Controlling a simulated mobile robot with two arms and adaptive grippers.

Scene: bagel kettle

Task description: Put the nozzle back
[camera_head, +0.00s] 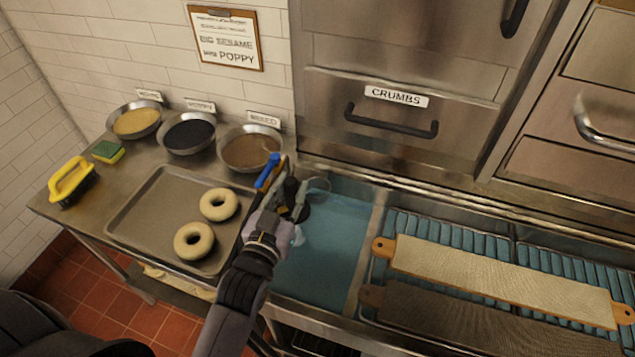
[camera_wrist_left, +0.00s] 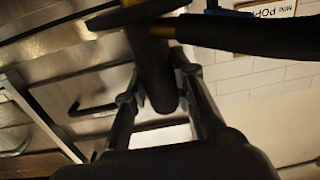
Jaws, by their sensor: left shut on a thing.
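My left gripper (camera_head: 287,200) is over the left edge of the water basin, beside the baking tray. It is shut on the nozzle, a dark sprayer with a blue part (camera_head: 268,170) that sticks up to the left of the fingers. In the left wrist view the nozzle's dark round body (camera_wrist_left: 155,70) sits between the two fingers, with dark bars with brass-coloured ends across the top. The gripper and arm hide part of the nozzle in the head view. I cannot make out its holder. My right gripper is not in view.
The basin (camera_head: 335,255) holds blue water. The tray (camera_head: 150,215) carries two bagels. Bowls of toppings (camera_head: 188,133) stand behind it. A sponge (camera_head: 108,152) and a yellow-handled brush (camera_head: 70,180) lie at left. Long boards (camera_head: 500,280) lie at right. The crumbs drawer (camera_head: 390,108) is behind.

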